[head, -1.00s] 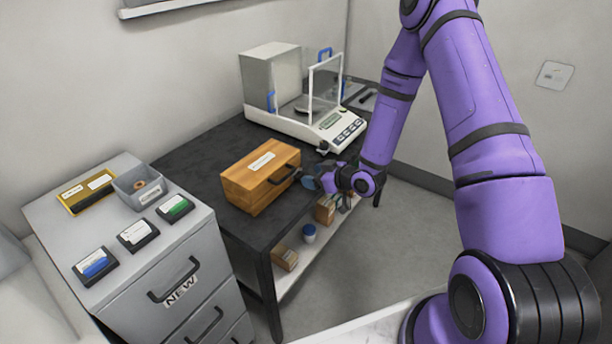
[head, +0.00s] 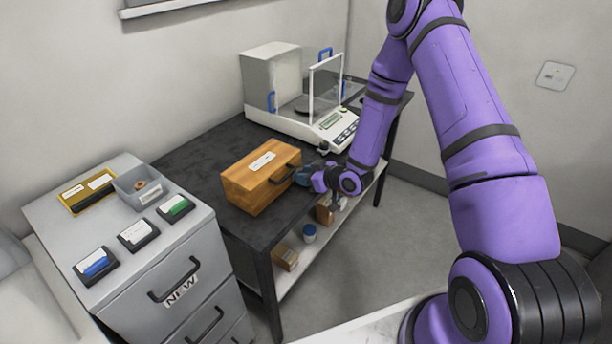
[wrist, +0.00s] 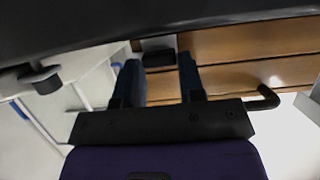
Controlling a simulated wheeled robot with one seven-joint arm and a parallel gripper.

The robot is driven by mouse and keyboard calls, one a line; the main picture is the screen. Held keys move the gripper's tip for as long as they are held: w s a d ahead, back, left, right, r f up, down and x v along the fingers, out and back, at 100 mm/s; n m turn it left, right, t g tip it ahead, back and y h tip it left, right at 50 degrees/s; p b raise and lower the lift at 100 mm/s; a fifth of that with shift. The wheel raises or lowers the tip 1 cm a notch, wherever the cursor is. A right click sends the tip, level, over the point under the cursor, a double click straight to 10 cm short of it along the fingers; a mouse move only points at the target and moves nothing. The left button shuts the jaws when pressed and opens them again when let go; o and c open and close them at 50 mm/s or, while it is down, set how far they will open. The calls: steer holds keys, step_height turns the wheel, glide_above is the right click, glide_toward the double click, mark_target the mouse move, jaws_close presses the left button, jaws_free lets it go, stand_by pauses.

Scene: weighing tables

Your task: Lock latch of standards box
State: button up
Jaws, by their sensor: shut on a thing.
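The standards box (head: 258,183) is a wooden case with a white label on top, closed, standing on the dark table. Its wooden front also fills the upper right of the wrist view (wrist: 245,45). Its black latch (wrist: 158,57) shows between my fingertips. My gripper (wrist: 160,70) is shut on the latch at the box's front. In the head view my gripper (head: 303,176) meets the front near its right end. Whether the latch is locked cannot be told. The box's black handle (wrist: 265,100) is beside the right finger.
A white balance (head: 310,122) with an open-looking glass shield stands behind the box on the dark table (head: 190,155). A grey drawer cabinet (head: 180,255) with small cases and a grey bin (head: 138,187) stands at left. A lower shelf holds small boxes and a jar (head: 309,233).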

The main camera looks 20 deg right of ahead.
steer(key=shift+s+a+n+t+h, duration=0.15)
steer(key=shift+n+h, duration=0.1)
steer(key=shift+n, duration=0.2)
steer(key=shift+a+n+t+h, duration=0.15)
steer(key=shift+n+h, duration=0.1)
steer(key=shift+n, duration=0.2)
steer(key=shift+s+f+n+t+h, duration=0.1)
steer(key=shift+n+t+h, duration=0.75)
steer(key=shift+n, duration=0.75)
steer(key=o, duration=0.9)
steer(key=shift+o, duration=0.2)
